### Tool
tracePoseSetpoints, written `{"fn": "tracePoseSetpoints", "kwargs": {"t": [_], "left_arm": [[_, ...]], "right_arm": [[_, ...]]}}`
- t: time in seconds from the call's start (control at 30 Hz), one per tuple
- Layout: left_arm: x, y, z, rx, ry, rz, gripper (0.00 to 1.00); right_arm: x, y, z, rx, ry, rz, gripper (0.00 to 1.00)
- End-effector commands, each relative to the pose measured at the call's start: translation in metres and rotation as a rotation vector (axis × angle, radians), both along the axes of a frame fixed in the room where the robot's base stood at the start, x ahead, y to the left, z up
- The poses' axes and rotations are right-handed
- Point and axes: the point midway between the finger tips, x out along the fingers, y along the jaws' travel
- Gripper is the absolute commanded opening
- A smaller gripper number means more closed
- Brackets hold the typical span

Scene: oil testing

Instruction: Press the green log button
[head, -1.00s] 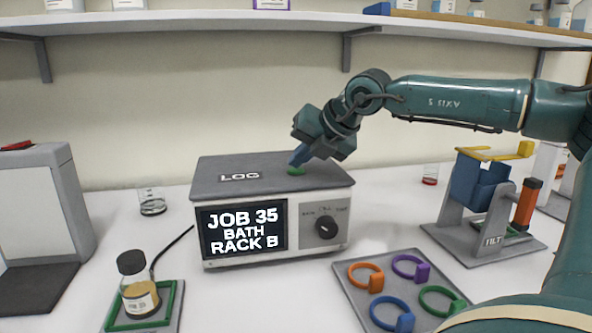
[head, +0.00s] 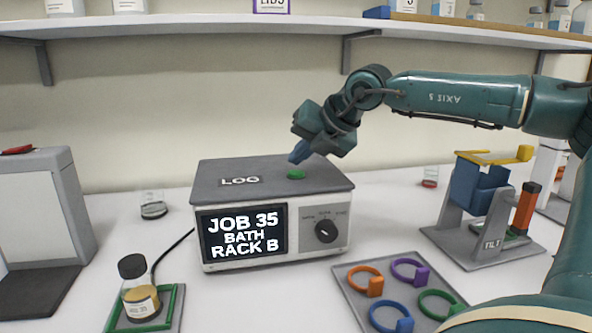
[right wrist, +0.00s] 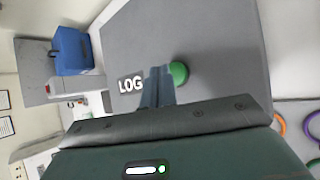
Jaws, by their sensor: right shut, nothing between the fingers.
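The green log button (head: 296,174) sits on the grey top of the box-shaped device (head: 225,188), to the right of its LOG label (head: 240,181). The device's front has a screen reading JOB 35 BATH RACK B (head: 243,232) and a dark knob (head: 326,231). My right gripper (head: 299,153) is shut and empty, its fingertips just above the button with a small gap. In the right wrist view the shut fingers (right wrist: 158,82) point at the device top, with the green button (right wrist: 178,74) beside their tips. My left gripper is not in view.
A capped bottle (head: 137,285) stands in a green-framed tray at front left. A grey tray with several coloured rings (head: 347,283) lies front right. A tilt stand (head: 485,240) is at right. A shelf (head: 200,28) runs above the bench.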

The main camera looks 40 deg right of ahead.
Motion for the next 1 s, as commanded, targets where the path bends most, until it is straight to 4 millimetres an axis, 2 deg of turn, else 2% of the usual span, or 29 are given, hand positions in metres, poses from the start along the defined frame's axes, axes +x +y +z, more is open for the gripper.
{"fn": "tracePoseSetpoints", "kwargs": {"t": [0.27, 0.73, 1.0], "left_arm": [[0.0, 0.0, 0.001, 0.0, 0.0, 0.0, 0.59], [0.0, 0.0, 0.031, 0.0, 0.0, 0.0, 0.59], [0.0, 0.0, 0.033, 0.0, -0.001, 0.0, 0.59]], "right_arm": [[0.0, 0.0, 0.002, 0.0, -0.001, 0.0, 0.0], [0.0, 0.0, 0.047, 0.001, -0.001, -0.001, 0.0], [0.0, 0.0, 0.05, 0.001, -0.001, 0.001, 0.0]]}}
